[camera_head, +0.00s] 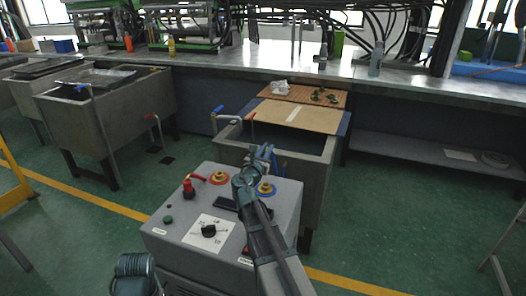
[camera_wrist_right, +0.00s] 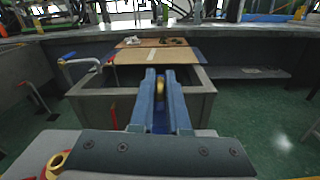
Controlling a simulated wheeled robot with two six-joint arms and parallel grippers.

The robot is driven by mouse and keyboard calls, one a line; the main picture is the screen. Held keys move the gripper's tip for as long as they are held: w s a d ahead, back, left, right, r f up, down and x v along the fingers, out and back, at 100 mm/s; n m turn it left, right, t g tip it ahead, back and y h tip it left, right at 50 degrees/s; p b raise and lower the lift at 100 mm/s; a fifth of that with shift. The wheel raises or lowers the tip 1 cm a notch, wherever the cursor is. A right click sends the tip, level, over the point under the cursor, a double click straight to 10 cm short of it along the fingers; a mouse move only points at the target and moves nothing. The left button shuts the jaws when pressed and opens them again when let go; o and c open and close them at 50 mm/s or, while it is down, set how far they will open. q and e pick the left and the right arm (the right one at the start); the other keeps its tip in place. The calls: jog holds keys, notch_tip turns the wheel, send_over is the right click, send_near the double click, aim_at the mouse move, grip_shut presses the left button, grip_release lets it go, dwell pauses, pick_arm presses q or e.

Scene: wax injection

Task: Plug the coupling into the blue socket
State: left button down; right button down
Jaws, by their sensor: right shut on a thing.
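My right gripper (camera_head: 263,153) is above the far right part of the grey machine top, near the blue socket (camera_head: 265,188), a brass fitting with a blue ring. In the right wrist view my right gripper (camera_wrist_right: 160,84) is shut on the coupling (camera_wrist_right: 160,92); only a narrow brass-coloured part shows between the fingers, with dark blue below it. The fingers hide most of the coupling. It cannot be told whether the coupling touches the socket. The socket is partly beside my forearm in the head view.
A red-ringed brass socket (camera_head: 218,178) and a red knob (camera_head: 188,189) stand left on the machine top (camera_head: 176,232). A black dial (camera_head: 209,231) is in front. A grey tank (camera_head: 317,170) with a tan board (camera_head: 310,117) stands behind. Green floor is clear at right.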

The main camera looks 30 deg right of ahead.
jog(key=shift+f, duration=0.1)
notch_tip(320, 180, down, 6)
jog(key=b, duration=0.6)
jog(key=shift+r, duration=0.2)
jog(key=shift+f+b, duration=1.8)
jog(key=shift+f, duration=0.1)
dwell(1.1)
jog(key=c, duration=0.8)
grip_release()
jog(key=shift+r, duration=0.1)
jog(key=v, duration=1.4)
jog(key=shift+d, duration=0.1)
